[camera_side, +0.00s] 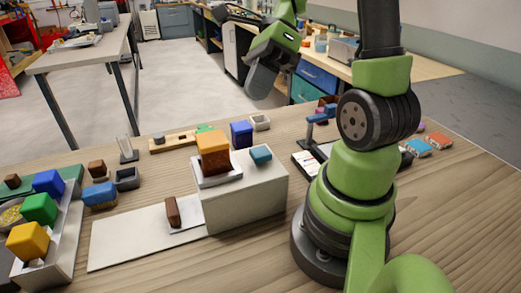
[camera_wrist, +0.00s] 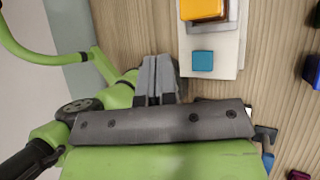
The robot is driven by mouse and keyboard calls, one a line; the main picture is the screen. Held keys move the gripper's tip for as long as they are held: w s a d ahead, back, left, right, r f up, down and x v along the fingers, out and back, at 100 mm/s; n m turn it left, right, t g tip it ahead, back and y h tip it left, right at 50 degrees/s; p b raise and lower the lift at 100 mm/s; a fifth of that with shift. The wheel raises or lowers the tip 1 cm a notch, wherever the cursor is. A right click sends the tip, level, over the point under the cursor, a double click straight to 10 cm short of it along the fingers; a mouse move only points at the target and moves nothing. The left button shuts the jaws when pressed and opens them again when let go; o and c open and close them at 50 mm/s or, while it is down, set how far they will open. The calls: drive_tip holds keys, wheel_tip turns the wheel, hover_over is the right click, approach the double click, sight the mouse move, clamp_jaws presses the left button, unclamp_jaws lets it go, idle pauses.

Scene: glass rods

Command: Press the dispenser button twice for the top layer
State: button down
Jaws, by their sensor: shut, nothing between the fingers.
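A small teal block (camera_side: 260,154), which looks like the dispenser button, sits on the right part of a white box's top (camera_side: 265,180). The wrist view shows it as a teal square (camera_wrist: 202,61) on the white surface. Beside it on the box, an orange-and-brown block (camera_side: 213,150) rests on a white tray (camera_side: 217,178). My gripper (camera_side: 258,92) is shut and empty, raised well above the table and apart from the teal block. In the wrist view its fingers (camera_wrist: 155,78) are together, left of the teal square.
A brown block (camera_side: 173,212) stands on the pale board (camera_side: 130,240) left of the box. A rack with blue, green and yellow blocks (camera_side: 28,242) is at far left. A blue block (camera_side: 241,134) stands behind the box. Bare wood lies in front.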

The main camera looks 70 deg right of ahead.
sight(259, 149)
drive_tip(key=shift+d+f+m, duration=0.1)
drive_tip(key=shift+d+m, duration=0.15)
drive_tip(key=shift+m, duration=0.25)
drive_tip(key=shift+f, duration=0.1)
drive_tip(key=shift+f, duration=4.35)
drive_tip(key=shift+f, duration=0.4)
drive_tip(key=shift+f, duration=0.7)
drive_tip(key=shift+r, duration=1.15)
